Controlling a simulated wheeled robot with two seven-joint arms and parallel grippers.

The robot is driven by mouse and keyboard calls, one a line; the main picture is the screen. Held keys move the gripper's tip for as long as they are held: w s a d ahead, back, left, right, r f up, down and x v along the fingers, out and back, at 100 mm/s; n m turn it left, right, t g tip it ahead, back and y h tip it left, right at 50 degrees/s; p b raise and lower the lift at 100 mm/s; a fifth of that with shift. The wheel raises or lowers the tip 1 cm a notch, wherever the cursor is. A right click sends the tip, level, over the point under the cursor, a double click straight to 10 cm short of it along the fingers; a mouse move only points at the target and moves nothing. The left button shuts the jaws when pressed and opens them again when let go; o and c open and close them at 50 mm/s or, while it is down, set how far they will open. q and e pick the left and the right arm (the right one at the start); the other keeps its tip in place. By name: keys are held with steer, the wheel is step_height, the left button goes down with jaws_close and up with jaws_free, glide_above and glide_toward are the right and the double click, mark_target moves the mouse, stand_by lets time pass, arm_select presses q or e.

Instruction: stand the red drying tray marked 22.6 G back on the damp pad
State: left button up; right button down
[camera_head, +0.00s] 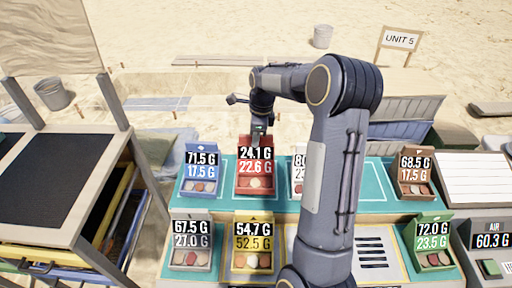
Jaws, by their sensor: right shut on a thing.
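The red drying tray (256,182) shows 24.1 G on its dark upper label and 22.6 G below, with small pieces in its base. It is upright over the back teal mat (345,206), between the blue tray and a half-hidden pale tray. My right gripper (258,134) is shut on the top edge of the red tray. I cannot tell whether the tray touches the mat. No pad in view is clearly marked as damp. My left gripper is not in view.
A blue tray (200,172), a brown tray (415,176), a grey tray (190,246), a yellow tray (253,245) and a green tray (431,243) stand around. My right arm hides part of the pale tray (298,180). An AIR display (492,240) reads 60.3 G.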

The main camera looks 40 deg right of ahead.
mark_target(255, 164)
steer(key=shift+w+d+f, duration=0.1)
steer(key=shift+w+f, duration=0.05)
steer(key=shift+f, duration=0.05)
steer(key=shift+w+d+f+b, duration=0.15)
steer(key=shift+f+b, duration=1.35)
steer(key=shift+f, duration=0.45)
steer(key=c, duration=1.4)
jaws_free()
